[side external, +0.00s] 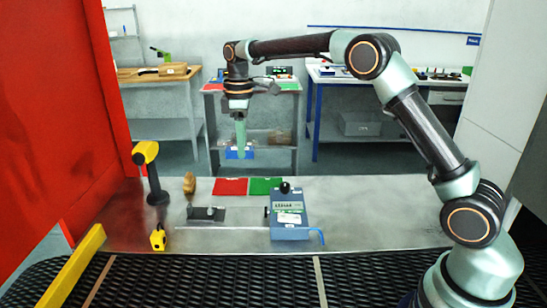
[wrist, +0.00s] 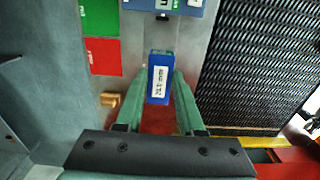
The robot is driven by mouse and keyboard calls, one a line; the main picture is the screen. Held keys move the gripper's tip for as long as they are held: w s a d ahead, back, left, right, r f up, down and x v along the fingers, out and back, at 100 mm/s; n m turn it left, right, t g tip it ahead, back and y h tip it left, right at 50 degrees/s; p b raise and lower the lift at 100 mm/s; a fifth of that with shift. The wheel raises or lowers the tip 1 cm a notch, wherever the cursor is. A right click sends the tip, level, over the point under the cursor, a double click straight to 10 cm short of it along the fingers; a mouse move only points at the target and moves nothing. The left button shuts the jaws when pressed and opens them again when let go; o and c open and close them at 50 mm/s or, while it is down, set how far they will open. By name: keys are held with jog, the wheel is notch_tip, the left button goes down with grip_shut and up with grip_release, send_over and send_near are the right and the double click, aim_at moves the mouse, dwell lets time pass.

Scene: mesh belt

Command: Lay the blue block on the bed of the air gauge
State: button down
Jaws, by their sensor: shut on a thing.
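The blue block (side external: 239,153) has a white label and hangs in my gripper (side external: 240,143), above the rear part of the metal table. In the wrist view the block (wrist: 160,88) sits between the two green fingers of my gripper (wrist: 160,76), which is shut on it. A blue-grey instrument with a black knob and a blue hose, apparently the air gauge (side external: 289,218), stands on the table, right of and nearer than the block. Part of it shows at the top of the wrist view (wrist: 178,6). I cannot clearly make out its bed.
A red mat (side external: 230,187) and a green mat (side external: 265,186) lie behind the gauge. A dark plate with a small knob (side external: 207,214) lies left of it. A yellow-black scanner (side external: 147,155), a wooden piece (side external: 189,182) and a small yellow object (side external: 158,238) stand left. Black mesh belt (side external: 200,280) runs along the front.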

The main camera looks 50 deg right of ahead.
aim_at(247, 216)
notch_tip(247, 216, down, 19)
dwell(0.5)
jog(key=shift+f, duration=0.15)
jog(key=c, duration=0.5)
grip_release()
